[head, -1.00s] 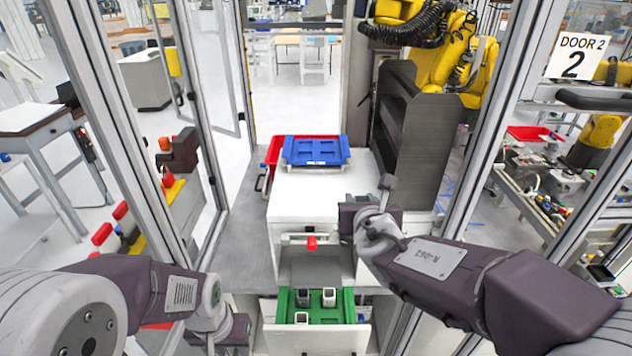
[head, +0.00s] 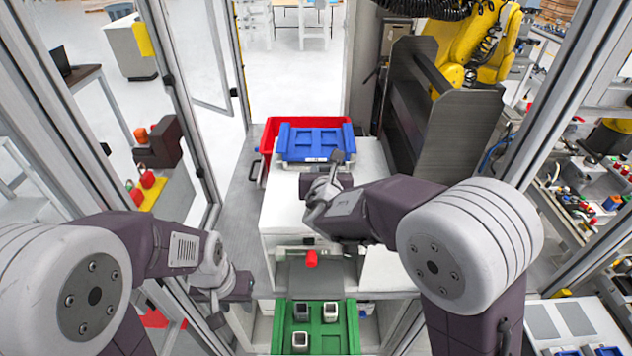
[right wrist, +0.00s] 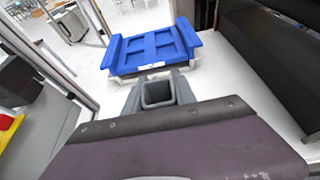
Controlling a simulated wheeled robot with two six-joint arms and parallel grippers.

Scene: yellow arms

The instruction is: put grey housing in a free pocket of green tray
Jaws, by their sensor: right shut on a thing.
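A grey square, hollow housing (right wrist: 158,93) is gripped between the grey fingers of my right gripper (right wrist: 158,88) in the right wrist view. The green tray (head: 345,345) lies in the open lower drawer. It holds a housing at back left (head: 301,312), one at back right (head: 330,311) and one at front left (head: 300,341). The area right of the front-left one looks empty. My left gripper (head: 236,286) is left of the drawer, its jaws unclear.
A blue tray (head: 316,143) sits on the white cabinet (head: 285,205), with a red bin (head: 268,135) behind it. A red piece (head: 311,258) sticks up near the cabinet front, above the drawer. Metal posts (head: 235,80) and a dark machine guard (head: 440,100) flank the space.

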